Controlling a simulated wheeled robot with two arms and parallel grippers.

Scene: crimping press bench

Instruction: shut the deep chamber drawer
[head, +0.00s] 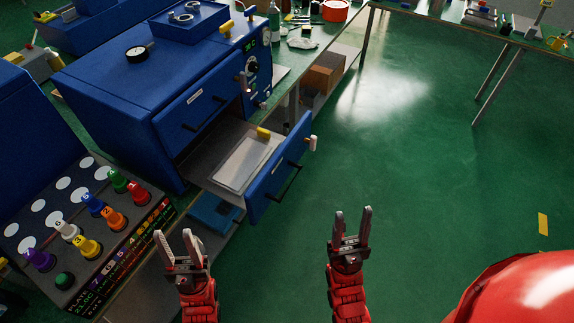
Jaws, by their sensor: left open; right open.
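The deep chamber drawer (280,172) is pulled out of the blue press (150,95). Its blue front has a dark bar handle and a pale knob at its upper right corner. A flat pale plate (243,163) and a yellow block lie inside it. My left gripper (174,238) is open and empty, in front of the bench, below and left of the drawer. My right gripper (351,216) is open and empty, below and right of the drawer front, apart from it.
A panel (85,220) with several coloured numbered pegs stands at the left. A blue tray (214,213) lies under the drawer. Cardboard boxes (318,79) sit on a shelf behind. A red rounded object (525,290) fills the lower right corner. Green floor right of the drawer is clear.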

